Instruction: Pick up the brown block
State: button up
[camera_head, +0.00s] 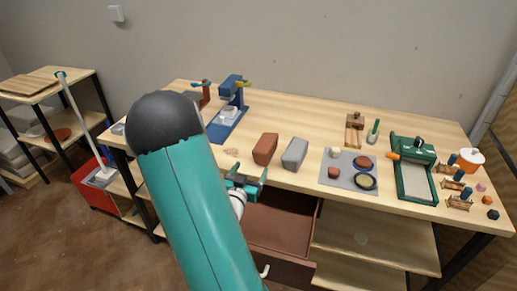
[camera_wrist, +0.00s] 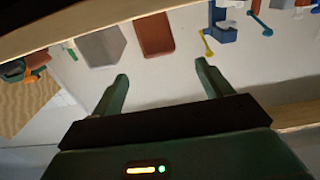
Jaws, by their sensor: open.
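The brown block (camera_head: 265,148) lies on the wooden table near its front edge, just left of a grey block (camera_head: 295,153). My gripper (camera_head: 248,174) is open and empty at the table's front edge, in front of the brown block and apart from it. In the wrist view the brown block (camera_wrist: 154,35) is beyond the two spread fingertips of my gripper (camera_wrist: 161,72), roughly in line with the gap between them. The grey block (camera_wrist: 101,46) is to its left there. My arm hides part of the table's left front in the head view.
An open brown drawer (camera_head: 282,222) juts out below the table edge, under my gripper. A blue press-like tool (camera_head: 230,107) stands behind to the left. A grey mat (camera_head: 334,177) with small items and a green tray (camera_head: 415,186) lie to the right.

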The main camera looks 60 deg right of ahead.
aim_at(260, 154)
jog(key=d, duration=0.8)
jog(key=shift+w+d+f, duration=0.1)
jog(key=shift+w+d, duration=0.25)
jog(key=d, duration=0.3)
jog(key=w+d, duration=0.1)
jog(key=shift+d+f, duration=0.35)
jog(key=shift+d, duration=0.05)
jog(key=c, duration=1.6)
jog(key=shift+r, duration=0.15)
grip_shut()
jog(key=shift+r, duration=0.1)
